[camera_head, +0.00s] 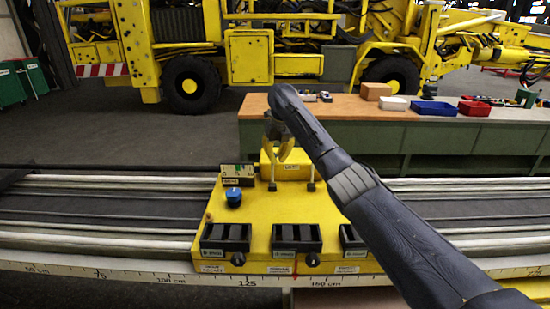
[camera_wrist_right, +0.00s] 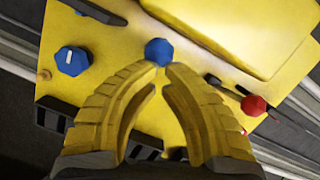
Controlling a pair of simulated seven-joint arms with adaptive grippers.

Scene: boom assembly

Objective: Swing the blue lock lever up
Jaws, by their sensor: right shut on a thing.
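The blue ball end of the lock lever (camera_wrist_right: 158,52) sits between the fingertips of my right gripper (camera_wrist_right: 159,68) in the right wrist view. The yellow fingers are closed in on it. In the head view my right gripper (camera_head: 281,152) reaches down over the back of the yellow panel (camera_head: 262,216), and it hides the blue ball there. A second lever has a red ball end (camera_wrist_right: 253,105), to the right of the fingers in the wrist view. My left gripper is not in view.
A blue faceted knob (camera_head: 233,197) stands at the panel's left; it also shows in the wrist view (camera_wrist_right: 72,60). A yellow block (camera_wrist_right: 235,30) rises beside the levers. Black switch boxes (camera_head: 297,237) line the front edge. A workbench (camera_head: 345,110) stands behind.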

